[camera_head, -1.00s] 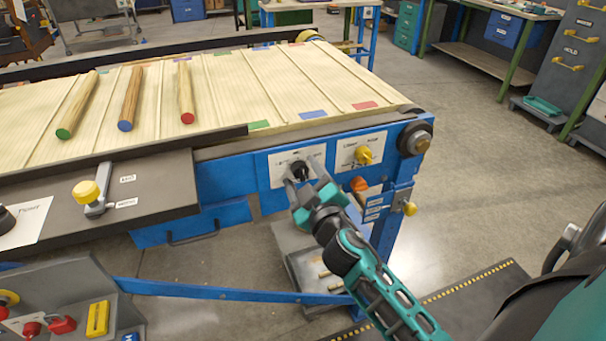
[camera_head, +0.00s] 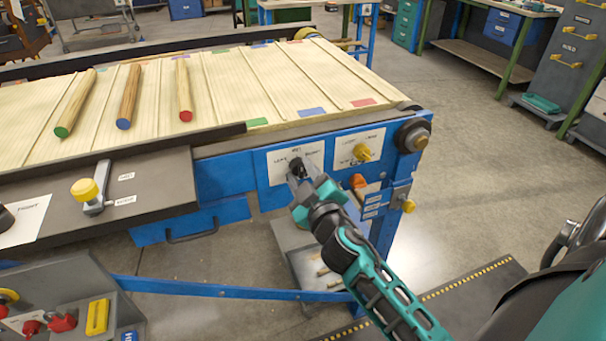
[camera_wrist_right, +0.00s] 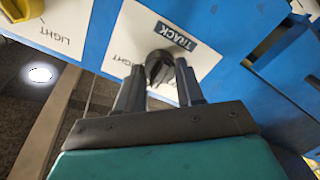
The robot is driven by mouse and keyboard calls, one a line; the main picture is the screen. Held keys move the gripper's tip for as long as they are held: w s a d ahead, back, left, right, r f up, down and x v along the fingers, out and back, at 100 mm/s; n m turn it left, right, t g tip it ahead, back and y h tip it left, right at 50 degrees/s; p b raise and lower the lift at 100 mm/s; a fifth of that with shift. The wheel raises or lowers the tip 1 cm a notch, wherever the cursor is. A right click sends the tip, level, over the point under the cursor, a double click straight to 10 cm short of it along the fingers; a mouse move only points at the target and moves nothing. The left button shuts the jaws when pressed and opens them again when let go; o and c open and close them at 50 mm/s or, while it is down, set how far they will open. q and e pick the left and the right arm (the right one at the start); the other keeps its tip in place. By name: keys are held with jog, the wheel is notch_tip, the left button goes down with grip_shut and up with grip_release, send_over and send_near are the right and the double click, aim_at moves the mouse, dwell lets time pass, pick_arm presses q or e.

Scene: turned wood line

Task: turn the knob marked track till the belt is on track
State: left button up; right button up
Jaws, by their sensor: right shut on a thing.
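The black track knob (camera_head: 296,166) sits on a white plate on the blue side of the conveyor. In the right wrist view the same knob (camera_wrist_right: 159,68) is beside a dark label reading TRACK (camera_wrist_right: 176,36). My right gripper (camera_head: 298,181) is shut on the knob, with one finger on each side in the wrist view (camera_wrist_right: 159,82). The fingers partly hide the knob in the head view. The cream slatted belt (camera_head: 230,85) carries three wooden rods with green, blue and red ends. Coloured marks lie along its edges. My left gripper is not in view.
A yellow knob (camera_head: 361,152) on another white plate is just right of the track knob. An orange switch (camera_head: 357,181) is below it. A dark shelf with a yellow-knobbed lever (camera_head: 88,190) stands at the left. Open floor lies to the right.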

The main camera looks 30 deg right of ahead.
jog(key=n, duration=0.6)
jog(key=shift+p, duration=0.3)
jog(key=n, duration=0.4)
jog(key=shift+n, duration=0.8)
jog(key=shift+p, duration=0.3)
jog(key=o, duration=1)
jog(key=shift+o, duration=0.2)
